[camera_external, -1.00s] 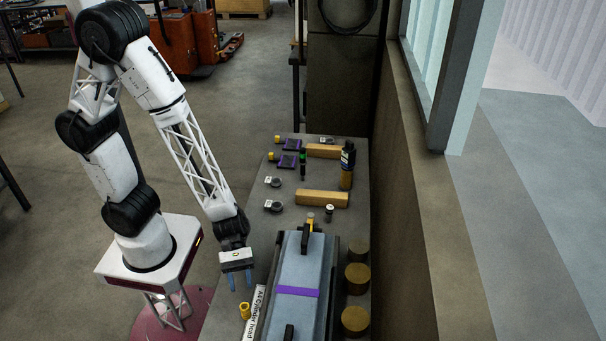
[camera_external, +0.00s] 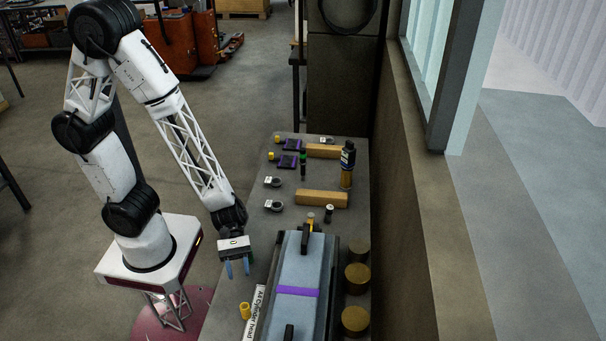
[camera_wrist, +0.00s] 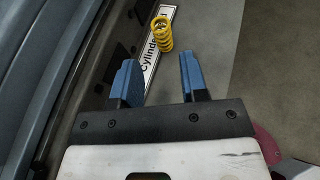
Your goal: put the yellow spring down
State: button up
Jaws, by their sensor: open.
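The yellow spring (camera_external: 245,310) stands on the grey bench top, just left of the white label strip (camera_external: 259,312) beside the cylinder head. In the wrist view the spring (camera_wrist: 162,33) is ahead of the fingertips, apart from them, close to the label's edge. My gripper (camera_external: 237,269) is open and empty, above the bench and higher than the spring. In the wrist view its two blue fingers (camera_wrist: 156,62) are spread with nothing between them.
The long grey-blue cylinder head (camera_external: 297,265) with a purple band lies right of the gripper. Round brown cylinders (camera_external: 356,278) stand at its right. Wooden blocks (camera_external: 321,198), a bottle (camera_external: 347,165) and small parts lie farther back. Some bench around the spring is bare.

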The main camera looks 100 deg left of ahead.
jog(key=s+a+r+m+g+y, duration=0.2)
jog(key=s+r+m+g, duration=0.15)
jog(key=r+m, duration=0.25)
jog(key=s+a+r+m+g+y, duration=0.1)
jog(key=s+r+m+g, duration=0.1)
jog(key=s+r+m, duration=0.35)
jog(key=s+a+r+m+t+y, duration=0.1)
jog(key=s+a+r+m+y, duration=0.1)
jog(key=a+r+m+y, duration=0.2)
jog(key=s+a+r+m+t+y, duration=0.2)
jog(key=a+r+m+y, duration=0.3)
jog(key=a+r+m, duration=0.2)
jog(key=a+r, duration=0.1)
jog(key=a, duration=0.1)
jog(key=shift+s+a+r+y, duration=0.25)
jog(key=shift+s+a+y, duration=0.05)
jog(key=shift+s, duration=0.1)
